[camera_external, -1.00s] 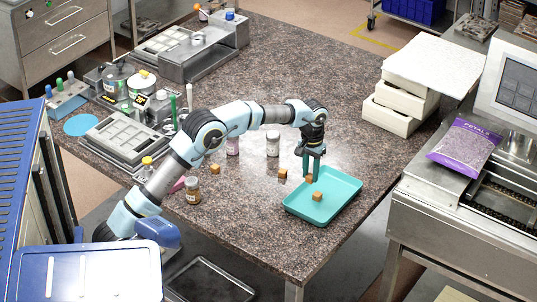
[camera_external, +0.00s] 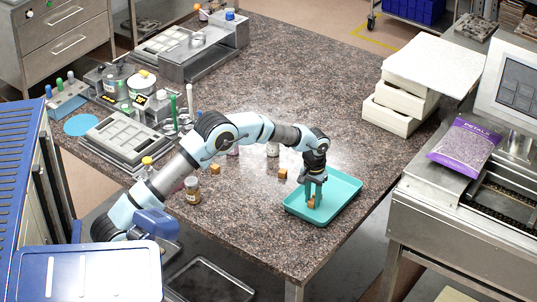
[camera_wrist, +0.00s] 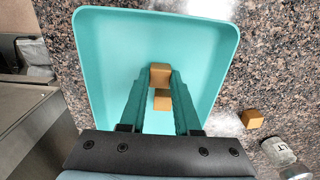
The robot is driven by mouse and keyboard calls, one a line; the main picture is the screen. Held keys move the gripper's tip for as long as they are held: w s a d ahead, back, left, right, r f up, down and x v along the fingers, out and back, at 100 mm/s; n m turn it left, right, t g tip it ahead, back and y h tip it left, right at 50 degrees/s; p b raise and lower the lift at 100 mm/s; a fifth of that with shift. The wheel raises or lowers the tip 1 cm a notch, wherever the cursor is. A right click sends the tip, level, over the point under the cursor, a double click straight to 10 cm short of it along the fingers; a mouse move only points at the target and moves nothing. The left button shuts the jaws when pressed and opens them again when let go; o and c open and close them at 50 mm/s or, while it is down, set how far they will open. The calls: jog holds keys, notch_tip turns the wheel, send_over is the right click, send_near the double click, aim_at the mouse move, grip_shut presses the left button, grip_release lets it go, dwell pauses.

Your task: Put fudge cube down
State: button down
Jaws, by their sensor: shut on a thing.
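My gripper (camera_external: 315,198) points down into the teal tray (camera_external: 347,200) at the table's front right edge. In the wrist view, my gripper (camera_wrist: 161,78) has its teal fingers closed on a brown fudge cube (camera_wrist: 160,72) at their tips. The held cube is low over the tray floor; whether it touches is unclear. A second fudge cube (camera_wrist: 162,101) shows between the fingers, close to the held one, seemingly on the floor of the tray (camera_wrist: 110,60). In the external view, fudge (camera_external: 311,204) shows at the fingertips, and the two cubes are hard to tell apart.
Two more fudge cubes (camera_external: 283,174) (camera_external: 215,169) lie on the speckled table left of the tray. A brown jar (camera_external: 192,190) and a white-lidded jar (camera_external: 272,150) stand nearby. White stacked boxes (camera_external: 400,108) are at the back right. The table behind the tray is clear.

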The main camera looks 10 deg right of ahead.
aim_at(312, 201)
jog(key=shift+f, duration=0.15)
jog(key=c, duration=0.6)
grip_release()
notch_tip(312, 201, up, 12)
jog(key=b, duration=0.2)
jog(key=shift+b, duration=0.3)
